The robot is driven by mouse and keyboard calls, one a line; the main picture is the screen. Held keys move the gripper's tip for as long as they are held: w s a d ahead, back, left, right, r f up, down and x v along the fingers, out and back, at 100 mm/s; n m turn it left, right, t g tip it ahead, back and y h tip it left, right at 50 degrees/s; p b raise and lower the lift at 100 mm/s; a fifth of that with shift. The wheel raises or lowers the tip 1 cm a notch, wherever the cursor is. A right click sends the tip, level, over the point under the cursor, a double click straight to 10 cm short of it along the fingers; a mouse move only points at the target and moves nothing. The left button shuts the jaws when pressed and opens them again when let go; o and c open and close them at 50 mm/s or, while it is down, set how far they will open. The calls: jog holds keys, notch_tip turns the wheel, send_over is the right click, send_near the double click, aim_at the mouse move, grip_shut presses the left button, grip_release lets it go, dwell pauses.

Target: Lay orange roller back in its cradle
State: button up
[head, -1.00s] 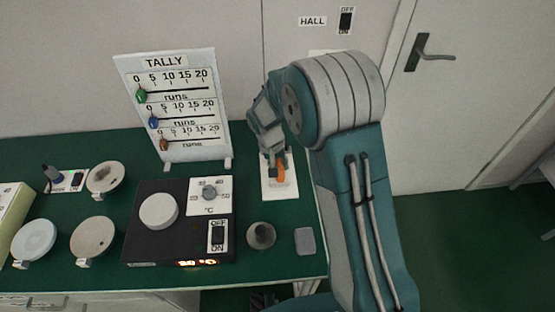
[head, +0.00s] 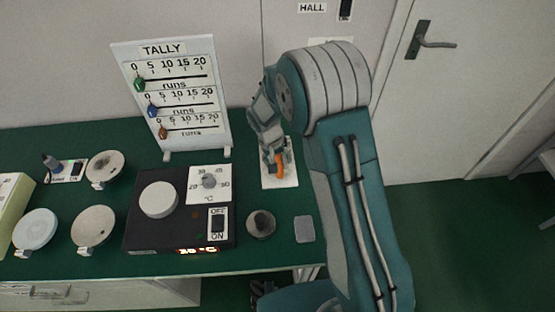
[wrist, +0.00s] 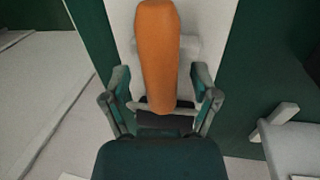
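The orange roller (wrist: 158,55) is at the middle top of the wrist view, its narrower lower end between my fingers. It also shows in the head view (head: 280,168). My gripper (wrist: 161,78) is open, with a gap between each fingertip and the roller. In the head view my gripper (head: 275,158) is low over a white plate (head: 284,183). A pale block (wrist: 191,50) on the plate shows partly behind the roller and may be the cradle. I cannot tell whether the roller touches it.
The tally board (head: 180,95) stands left of my gripper; its white foot (wrist: 283,113) shows in the wrist view. A black hot plate (head: 185,235), a round dark-topped pot (head: 261,223) and a grey pad (head: 304,229) are nearer. Green bench shows between them.

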notch_tip(320, 180, up, 12)
jog(key=a, duration=0.2)
jog(key=shift+a+f, duration=0.2)
dwell(0.3)
jog(key=shift+w, duration=0.1)
dwell(0.3)
jog(key=s+d+r+t+y, duration=0.1)
jog(key=s+d+r, duration=0.35)
jog(key=r, duration=0.25)
jog(key=s+d+r+t+y, duration=0.1)
jog(key=s+d+r+t, duration=0.1)
jog(key=s+d+r, duration=0.35)
jog(key=s+d+r+t, duration=0.1)
jog(key=s+r, duration=0.1)
jog(key=s, duration=0.5)
jog(key=s+d+r+t, duration=0.1)
jog(key=s+r, duration=0.2)
jog(key=s, duration=0.5)
jog(key=shift+s+d+r+t, duration=0.2)
jog(key=shift+d+r+t, duration=0.1)
jog(key=shift+t, duration=0.1)
